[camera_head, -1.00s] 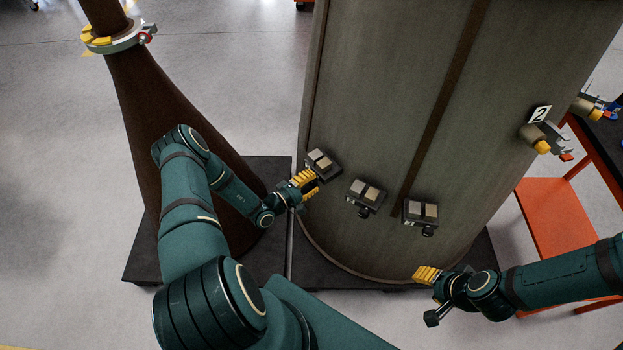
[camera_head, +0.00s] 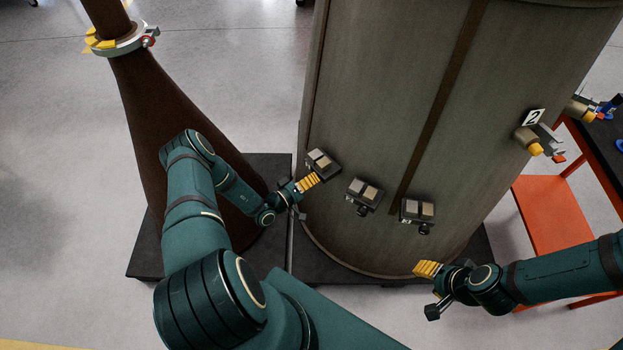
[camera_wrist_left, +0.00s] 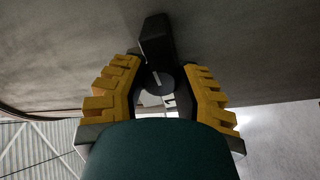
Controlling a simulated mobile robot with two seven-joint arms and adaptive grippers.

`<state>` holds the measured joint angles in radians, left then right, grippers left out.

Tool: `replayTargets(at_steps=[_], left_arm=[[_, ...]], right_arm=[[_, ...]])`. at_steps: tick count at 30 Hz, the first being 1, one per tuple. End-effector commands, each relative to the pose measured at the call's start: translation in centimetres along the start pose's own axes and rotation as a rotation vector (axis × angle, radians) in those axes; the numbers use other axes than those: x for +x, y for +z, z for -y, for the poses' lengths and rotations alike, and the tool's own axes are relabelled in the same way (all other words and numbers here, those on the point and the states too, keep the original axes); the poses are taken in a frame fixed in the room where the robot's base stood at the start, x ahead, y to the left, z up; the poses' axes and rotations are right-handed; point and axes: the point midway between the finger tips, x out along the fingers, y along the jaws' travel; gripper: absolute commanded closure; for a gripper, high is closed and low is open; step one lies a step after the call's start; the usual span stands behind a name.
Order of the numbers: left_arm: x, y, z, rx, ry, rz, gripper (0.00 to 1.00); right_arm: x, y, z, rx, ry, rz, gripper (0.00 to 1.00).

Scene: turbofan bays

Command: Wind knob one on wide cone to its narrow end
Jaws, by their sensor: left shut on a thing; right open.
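The wide cone (camera_head: 390,100) is the large grey-brown body with a dark vertical strip. A small box with two pale plates (camera_head: 321,162) sits at its lower left. My left gripper (camera_head: 313,180) is at the lower edge of this box. In the left wrist view, knob one (camera_wrist_left: 157,79), a dark round knob with a white line, sits between the yellow fingers, beside a label "1". The left gripper is shut on it. The head view hides this knob behind the fingers.
Two similar boxes, a middle one (camera_head: 363,194) and a right one (camera_head: 417,212), sit on the cone with dark knobs below. A bracket with label "2" (camera_head: 533,117) juts out at right. A brown narrow cone (camera_head: 150,110) stands left. An orange cart (camera_head: 552,215) is at right.

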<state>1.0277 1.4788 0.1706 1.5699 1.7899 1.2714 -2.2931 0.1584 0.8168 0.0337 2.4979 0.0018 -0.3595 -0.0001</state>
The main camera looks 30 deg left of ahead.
Motion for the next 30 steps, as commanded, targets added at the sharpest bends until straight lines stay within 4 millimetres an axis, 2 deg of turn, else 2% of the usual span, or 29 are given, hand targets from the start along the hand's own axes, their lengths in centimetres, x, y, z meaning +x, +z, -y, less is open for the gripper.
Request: replayTargets(at_steps=[15,16,18,19,30], left_arm=[[0.07,0.3,-0.04,0.017,0.001,0.005,1.0],[0.07,0.31,-0.04,0.016,0.001,0.006,0.63],[0.06,0.28,-0.02,0.016,0.0,0.005,0.39],[0.05,0.26,-0.02,0.017,0.0,0.005,0.34],[-0.4,0.09,0.07,0.018,-0.002,0.002,0.34]], right_arm=[[-0.06,-0.02,0.04,0.0,0.0,0.0,0.53],[-0.06,-0.03,0.04,0.0,0.0,0.0,0.53],[-0.06,-0.02,0.04,0.0,0.0,0.0,0.53],[-0.06,-0.02,0.04,0.0,0.0,0.0,0.53],[-0.07,-0.03,0.04,0.0,0.0,0.0,0.53]])
